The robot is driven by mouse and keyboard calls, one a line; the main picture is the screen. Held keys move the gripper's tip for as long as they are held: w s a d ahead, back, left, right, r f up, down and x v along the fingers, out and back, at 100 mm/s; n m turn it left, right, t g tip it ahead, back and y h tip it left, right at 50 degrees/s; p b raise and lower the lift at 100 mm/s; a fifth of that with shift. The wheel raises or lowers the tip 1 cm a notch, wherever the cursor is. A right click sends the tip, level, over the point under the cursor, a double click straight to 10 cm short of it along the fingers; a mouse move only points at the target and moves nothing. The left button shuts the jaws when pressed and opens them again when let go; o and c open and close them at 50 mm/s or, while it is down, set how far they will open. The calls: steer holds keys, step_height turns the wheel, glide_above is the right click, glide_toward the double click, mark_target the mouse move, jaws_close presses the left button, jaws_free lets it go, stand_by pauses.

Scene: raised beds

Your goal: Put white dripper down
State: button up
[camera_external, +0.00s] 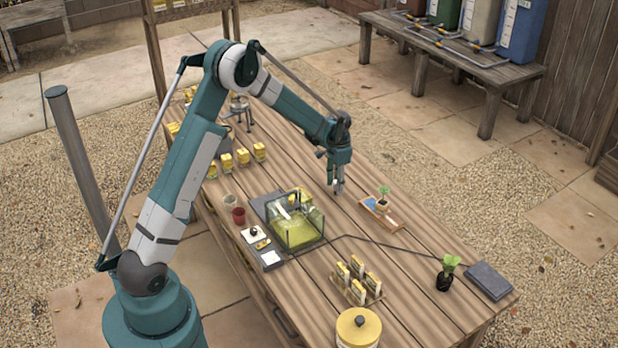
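My gripper (338,187) points down over the middle of the wooden table (375,265), to the right of the glass tank and to the left of the small tray with a seedling. Its fingers look close together. A small pale spot shows at the fingertips, but it is too small to tell whether it is a white dripper or part of the fingers. I cannot pick out a white dripper for certain anywhere else. I also cannot tell whether the fingertips touch the table.
The glass tank (296,232) holds yellow-green material. A blue-and-wood tray (380,211) carries a seedling. Nearby are yellow packets in a rack (358,283), a yellow-lidded pot (358,328), a dark potted plant (445,280), a red cup (238,216) and a dark cable (385,243).

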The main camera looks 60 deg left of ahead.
steer(key=shift+r, duration=0.15)
step_height(320, 180, up, 12)
steer(key=p, duration=0.1)
stand_by(0.6)
stand_by(0.5)
steer(key=shift+d, duration=0.1)
